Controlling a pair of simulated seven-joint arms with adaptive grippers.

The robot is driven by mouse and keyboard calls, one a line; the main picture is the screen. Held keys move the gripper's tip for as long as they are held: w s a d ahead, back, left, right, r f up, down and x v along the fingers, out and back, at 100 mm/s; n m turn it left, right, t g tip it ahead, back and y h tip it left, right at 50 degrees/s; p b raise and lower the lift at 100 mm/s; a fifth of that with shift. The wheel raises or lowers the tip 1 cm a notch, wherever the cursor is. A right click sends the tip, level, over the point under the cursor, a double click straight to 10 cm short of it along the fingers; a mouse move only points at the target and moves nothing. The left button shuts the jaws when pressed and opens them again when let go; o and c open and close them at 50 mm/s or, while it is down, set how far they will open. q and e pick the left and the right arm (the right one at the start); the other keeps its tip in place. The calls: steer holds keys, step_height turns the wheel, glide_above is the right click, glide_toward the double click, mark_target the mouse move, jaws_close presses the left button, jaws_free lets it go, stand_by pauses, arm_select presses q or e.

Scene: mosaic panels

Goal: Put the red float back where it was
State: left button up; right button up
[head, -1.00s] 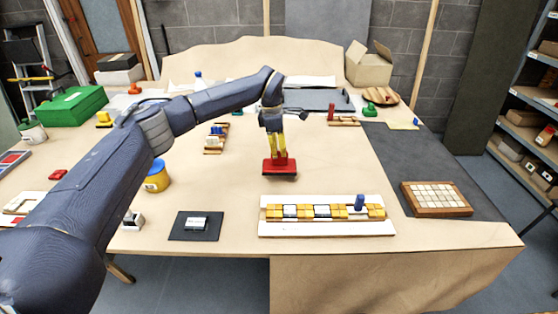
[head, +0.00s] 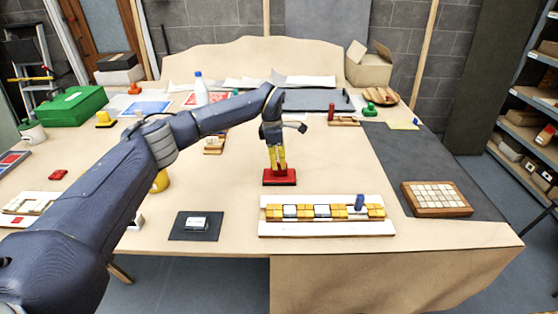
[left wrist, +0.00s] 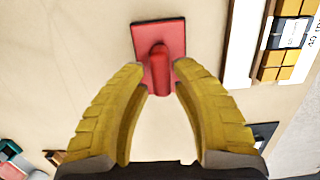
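The red float (head: 280,178), a flat red plate with a red handle, is near the middle of the table, behind the mosaic strip. It looks flat and level; I cannot tell whether a thin gap is under it. My left gripper (head: 277,170) points down at it from above. Part of the plate is hidden behind the fingertips. My right gripper is not in view.
The mosaic strip (head: 327,228) with yellow and pale tiles and a blue piece lies in front. A dark square (head: 182,234) lies front left, a wooden tile tray (head: 450,212) at right. A white bottle (head: 200,92) stands behind my arm. The table right of the float is clear.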

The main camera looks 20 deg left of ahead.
arm_select(q)
steer(key=shift+o, duration=1)
step_height(320, 180, up, 12)
steer(key=a, duration=0.1)
steer(key=shift+s+a, duration=0.2)
steer(key=shift+a, duration=0.1)
steer(key=shift+d, duration=0.1)
